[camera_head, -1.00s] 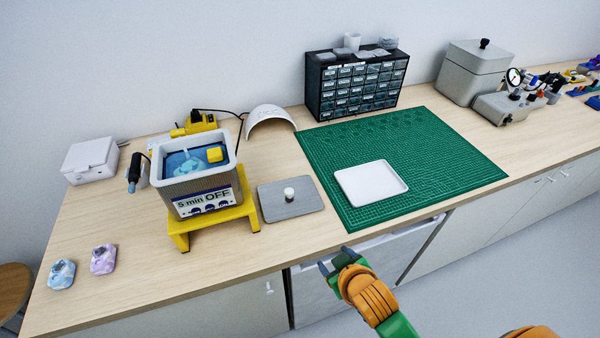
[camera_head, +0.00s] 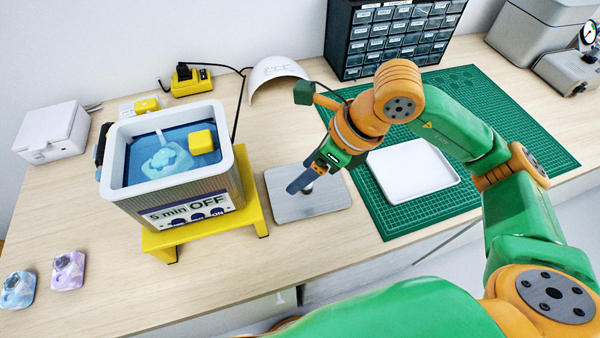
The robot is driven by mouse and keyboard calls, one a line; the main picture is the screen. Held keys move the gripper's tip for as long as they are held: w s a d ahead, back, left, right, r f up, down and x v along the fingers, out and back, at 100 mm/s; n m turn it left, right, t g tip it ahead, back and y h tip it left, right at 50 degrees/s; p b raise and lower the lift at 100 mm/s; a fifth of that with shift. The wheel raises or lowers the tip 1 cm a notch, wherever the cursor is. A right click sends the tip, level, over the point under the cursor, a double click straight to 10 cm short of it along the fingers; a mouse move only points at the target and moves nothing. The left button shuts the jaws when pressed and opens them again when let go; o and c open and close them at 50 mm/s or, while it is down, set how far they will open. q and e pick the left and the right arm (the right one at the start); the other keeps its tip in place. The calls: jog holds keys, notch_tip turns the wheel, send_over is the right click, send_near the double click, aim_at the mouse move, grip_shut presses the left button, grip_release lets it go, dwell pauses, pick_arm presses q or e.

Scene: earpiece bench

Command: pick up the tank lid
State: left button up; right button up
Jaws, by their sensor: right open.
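The tank lid (camera_head: 318,209) is a flat grey plate with a small knob, lying on the bench just right of the tank's yellow stand. My right gripper (camera_head: 299,188) is over the lid, its fingers pointing down at the knob. The fingers and wrist hide most of the knob, and I cannot tell whether they touch it. The right gripper is open. The tank (camera_head: 226,189) stands uncovered on its yellow stand (camera_head: 255,210), with blue liquid, a pale blue piece and a yellow block inside. My left gripper is not in view.
A white tray (camera_head: 412,171) lies on the green cutting mat (camera_head: 500,110) right of the lid, under my right arm. A white curved shell (camera_head: 277,73) and a drawer cabinet (camera_head: 385,40) stand behind. Two small cases (camera_head: 68,270) lie at the front left.

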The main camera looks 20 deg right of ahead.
aim_at(329, 192)
jog(key=d+f, duration=0.1)
jog(key=w+d+f+h, duration=0.1)
jog(key=shift+w+d+f+b, duration=0.1)
jog(key=shift+d+f+b, duration=0.05)
jog(key=shift+d+b, duration=0.15)
jog(key=shift+d+m+t+h, duration=0.3)
jog(key=shift+h, duration=0.1)
jog(key=p+x, duration=0.3)
jog(key=x, duration=0.2)
jog(key=shift+f, duration=0.2)
jog(key=shift+w+f, duration=0.3)
jog(key=shift+f, duration=0.15)
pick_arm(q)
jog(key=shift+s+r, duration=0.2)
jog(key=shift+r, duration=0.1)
pick_arm(e)
jog(key=shift+s+r, duration=0.1)
grip_shut()
